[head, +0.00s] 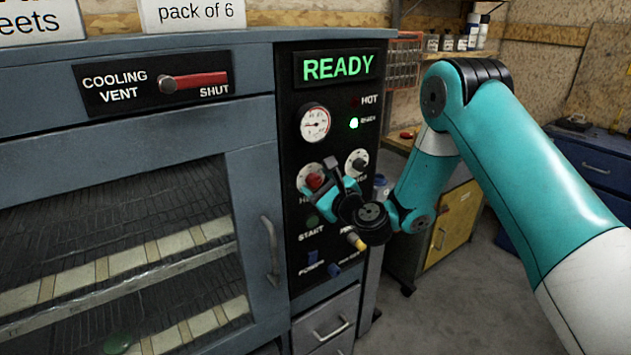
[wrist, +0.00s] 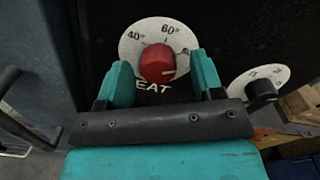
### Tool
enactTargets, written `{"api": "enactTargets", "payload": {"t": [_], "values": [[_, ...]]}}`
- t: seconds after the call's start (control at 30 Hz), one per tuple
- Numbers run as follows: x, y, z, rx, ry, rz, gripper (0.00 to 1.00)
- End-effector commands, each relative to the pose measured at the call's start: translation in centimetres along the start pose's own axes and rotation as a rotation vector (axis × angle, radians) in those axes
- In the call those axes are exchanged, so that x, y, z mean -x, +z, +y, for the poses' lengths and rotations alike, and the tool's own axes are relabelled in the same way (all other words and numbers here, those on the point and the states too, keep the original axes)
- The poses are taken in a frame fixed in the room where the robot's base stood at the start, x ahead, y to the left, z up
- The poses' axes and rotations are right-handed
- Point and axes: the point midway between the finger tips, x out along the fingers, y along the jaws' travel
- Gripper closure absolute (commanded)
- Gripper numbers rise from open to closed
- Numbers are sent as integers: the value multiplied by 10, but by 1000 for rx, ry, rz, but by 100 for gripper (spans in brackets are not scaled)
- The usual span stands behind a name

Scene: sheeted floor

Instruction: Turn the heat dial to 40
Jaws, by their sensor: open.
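The heat dial is a red knob (wrist: 157,63) on a white disc (wrist: 130,42) marked 40, 60 and a partly hidden 80. A pale mark on the knob's lower right points right, on the 80 side and away from 40. The red knob also shows in the head view (head: 315,181), on the black control panel, partly hidden. My gripper (wrist: 160,62) is open, with one teal finger on each side of the knob. It also shows at the panel in the head view (head: 330,172). Whether the fingers touch the knob I cannot tell.
A second dial with a black knob (wrist: 262,92) is to the right. The panel (head: 285,120) also carries a gauge (head: 314,122), a green START button (head: 313,222) and a lit READY display (head: 338,67). The oven door handle (head: 271,250) stands out at the left.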

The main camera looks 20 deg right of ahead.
Motion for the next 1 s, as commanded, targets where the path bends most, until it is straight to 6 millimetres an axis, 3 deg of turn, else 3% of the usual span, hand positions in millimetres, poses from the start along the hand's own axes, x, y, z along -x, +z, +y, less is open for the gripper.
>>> {"api": "enactTargets", "payload": {"t": [0.07,0.1,0.3,0.67,1.0], "values": [[0,0,1,0,1,-1,39],[0,1,1,0,1,-1,44],[0,1,1,0,2,-2,89],[0,1,2,46,2,-3,88],[0,0,3,280,2,-5,88]]}}
